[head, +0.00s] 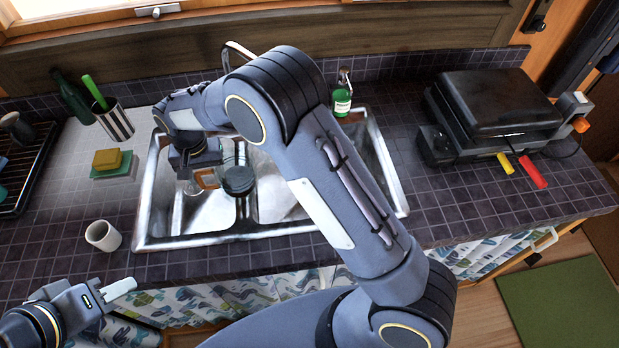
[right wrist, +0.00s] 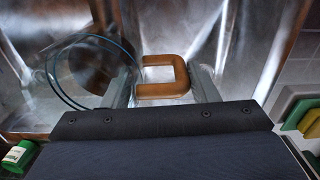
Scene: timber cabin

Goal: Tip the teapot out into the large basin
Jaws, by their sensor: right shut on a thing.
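The teapot is a clear glass pot (head: 238,178) with an orange-brown handle (head: 207,181), held over the sink. My right gripper (head: 200,176) is shut on the handle. In the right wrist view the handle (right wrist: 160,89) sits between the fingertips, and the round glass rim (right wrist: 60,88) shows at left. The pot seems tilted; its contents cannot be told. The steel sink has a left basin (head: 207,212) and another basin (head: 275,200) to its right, partly hidden by my right arm. My left gripper (head: 118,292) is at lower left, away from the teapot; its opening is unclear.
A white cup (head: 103,236) stands at the counter's front left. A sponge (head: 107,159), striped holder (head: 115,121) and dark bottle (head: 73,98) are behind it. A green soap bottle (head: 342,98) stands behind the sink. A black grill (head: 497,102) sits at right.

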